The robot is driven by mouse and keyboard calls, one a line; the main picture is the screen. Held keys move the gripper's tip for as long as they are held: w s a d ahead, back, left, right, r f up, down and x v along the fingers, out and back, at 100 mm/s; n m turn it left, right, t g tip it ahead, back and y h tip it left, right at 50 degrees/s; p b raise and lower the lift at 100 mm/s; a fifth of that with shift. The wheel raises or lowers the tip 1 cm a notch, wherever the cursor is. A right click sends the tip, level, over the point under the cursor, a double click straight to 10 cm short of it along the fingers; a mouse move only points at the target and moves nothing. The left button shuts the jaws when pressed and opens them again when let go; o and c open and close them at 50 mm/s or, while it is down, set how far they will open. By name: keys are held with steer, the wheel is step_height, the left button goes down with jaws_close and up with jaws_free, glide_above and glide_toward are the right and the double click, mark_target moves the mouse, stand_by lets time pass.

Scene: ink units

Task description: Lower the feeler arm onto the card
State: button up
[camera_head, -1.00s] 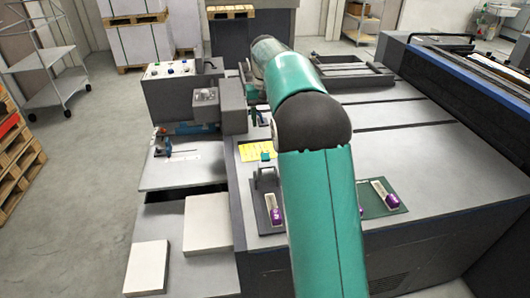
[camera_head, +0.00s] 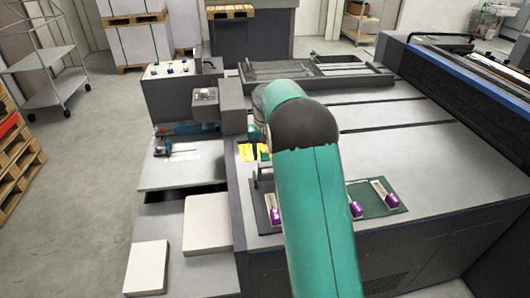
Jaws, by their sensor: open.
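A small blue piece with a thin dark bar (camera_head: 174,149) sits on the light grey shelf left of the machine; it looks like the feeler arm. A pale strip (camera_head: 182,157) lies close under the bar and may be the card. I cannot tell whether they touch. Yellow sheets (camera_head: 246,152) lie on the machine's near left edge, partly covered by my arm. My teal arm crosses the middle of the view and bends at its dark elbow. My gripper is hidden behind my arm, to the right of the shelf.
Purple-ended pieces (camera_head: 356,209) lie on a dark green mat (camera_head: 373,203). White stacks (camera_head: 207,224) stand at the front left. A control box (camera_head: 180,95) and a grey block (camera_head: 205,98) rise behind the shelf. The machine top (camera_head: 430,150) is clear to the right.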

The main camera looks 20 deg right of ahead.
steer(key=shift+f, duration=0.1)
jaws_close()
steer(key=shift+s, duration=0.1)
